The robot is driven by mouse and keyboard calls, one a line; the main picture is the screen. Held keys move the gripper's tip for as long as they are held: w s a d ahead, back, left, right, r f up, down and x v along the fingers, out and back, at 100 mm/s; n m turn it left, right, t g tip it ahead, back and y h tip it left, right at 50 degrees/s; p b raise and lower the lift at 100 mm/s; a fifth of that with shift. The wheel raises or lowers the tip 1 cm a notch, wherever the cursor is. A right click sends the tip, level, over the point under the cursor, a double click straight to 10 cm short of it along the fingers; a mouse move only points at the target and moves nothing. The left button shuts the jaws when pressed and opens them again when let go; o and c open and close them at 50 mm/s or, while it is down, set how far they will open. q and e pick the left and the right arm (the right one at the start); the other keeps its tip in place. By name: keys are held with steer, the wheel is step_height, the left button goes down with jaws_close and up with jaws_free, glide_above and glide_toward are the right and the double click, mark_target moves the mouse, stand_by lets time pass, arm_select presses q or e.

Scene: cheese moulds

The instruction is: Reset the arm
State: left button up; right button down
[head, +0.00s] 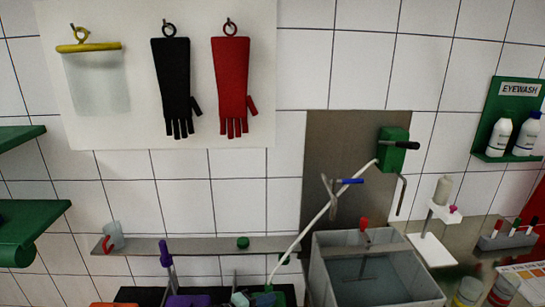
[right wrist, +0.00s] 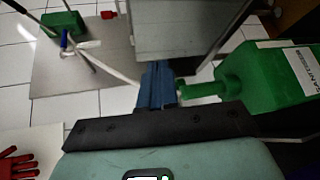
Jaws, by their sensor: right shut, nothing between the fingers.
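My right gripper (right wrist: 157,72) shows in the right wrist view, its blue fingers pressed together with nothing between them. It points toward a grey tank wall (right wrist: 178,28). A green canister (right wrist: 268,88) with a narrow spout and a white label is close on the right of the fingers. I cannot tell whether they touch. In the head view I cannot make out my right gripper clearly. My left gripper is not in view.
A grey basin (head: 322,262) stands against the tiled wall, with a green valve box (head: 393,148) and white hose (head: 318,218) above. A narrow shelf (head: 205,246) holds a cup (head: 113,236). Black (head: 173,85) and red (head: 231,80) gloves hang above. Several objects crowd the bottom edge.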

steer(key=d+f+g+y, duration=0.2)
steer(key=d+f+g, duration=0.1)
steer(key=d+f, duration=0.8)
steer(key=s+d+f+g+y, duration=0.25)
steer(key=s+f, duration=0.25)
steer(key=f, duration=0.3)
steer(key=s+d+f+g+y, duration=0.25)
steer(key=s+f, duration=0.25)
steer(key=f, duration=0.3)
steer(key=s+f+m+g+y, duration=0.3)
steer(key=s+f, duration=0.3)
steer(key=s, duration=0.5)
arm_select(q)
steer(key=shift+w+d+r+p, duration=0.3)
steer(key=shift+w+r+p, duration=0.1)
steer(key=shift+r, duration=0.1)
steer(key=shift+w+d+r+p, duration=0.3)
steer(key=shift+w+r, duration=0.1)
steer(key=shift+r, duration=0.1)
arm_select(e)
steer(key=s+r+m+y, duration=0.1)
steer(key=s+m+y, duration=0.2)
steer(key=s, duration=0.7)
steer(key=s+r+m+t+y, duration=0.1)
steer(key=s+r+m+y, duration=0.1)
steer(key=s+m, duration=0.5)
steer(key=s+y, duration=0.1)
steer(key=s, duration=0.1)
steer(key=shift+s+a, duration=0.25)
steer(key=shift+s, duration=0.1)
